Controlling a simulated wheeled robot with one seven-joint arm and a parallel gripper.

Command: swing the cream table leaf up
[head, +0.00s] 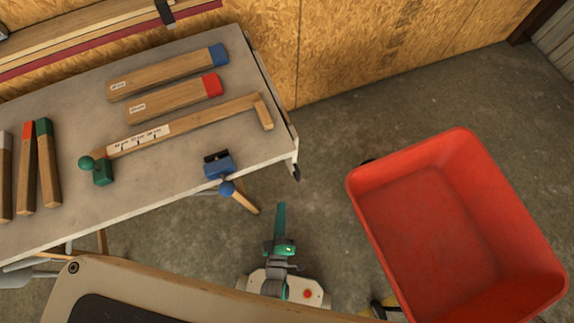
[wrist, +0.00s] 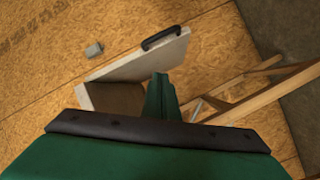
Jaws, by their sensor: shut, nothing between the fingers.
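The cream leaf hangs down steeply at the right end of the work table (head: 62,97). In the head view only its thin edge (head: 292,150) shows, with a dark handle end (head: 297,173) at its near lower corner. In the wrist view the leaf (wrist: 130,65) shows as a pale panel with a black handle (wrist: 162,38) along its edge. My gripper (head: 281,207) is shut and empty, below and a little left of the leaf's corner in the head view, apart from it. Its green fingers (wrist: 160,84) overlap the panel in the wrist view; contact cannot be seen there.
A large red bin (head: 362,215) stands to the right, with bare floor (head: 325,150) between it and the table. Wooden pieces, a long wooden gauge (head: 190,122) and a blue clamp (head: 218,164) are on the table. Wooden legs (wrist: 265,95) show in the wrist view.

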